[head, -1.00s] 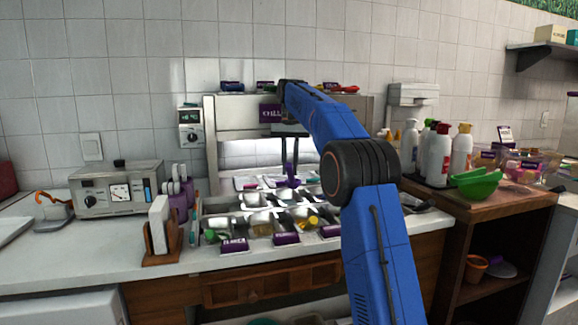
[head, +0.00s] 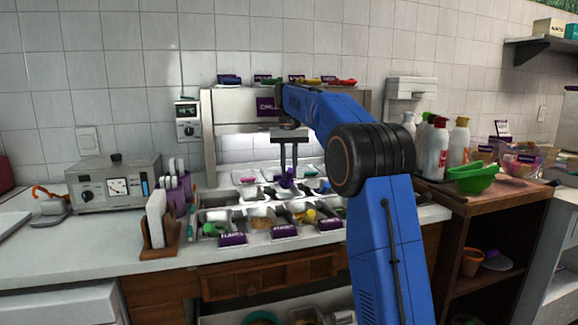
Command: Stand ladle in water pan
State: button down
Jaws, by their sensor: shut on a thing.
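My gripper (head: 288,169) hangs fingers-down over the back part of the topping station, in front of the steel backboard. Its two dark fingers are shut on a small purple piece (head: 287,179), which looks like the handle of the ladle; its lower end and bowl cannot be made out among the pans. The steel pans (head: 245,198) sit in rows below, several holding toppings and coloured utensils. Which one is the water pan, and whether the held piece touches a pan, I cannot tell. My blue arm hides the right end of the station.
A control box (head: 115,186) and a wooden rack (head: 160,240) with a white board stand at left. A steel shelf with coloured items runs above the pans.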

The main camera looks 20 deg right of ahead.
aim_at(289, 181)
jog(key=shift+f, duration=3.05)
dwell(1.3)
jog(key=c, duration=1.1)
grip_release()
jog(key=shift+r, duration=4)
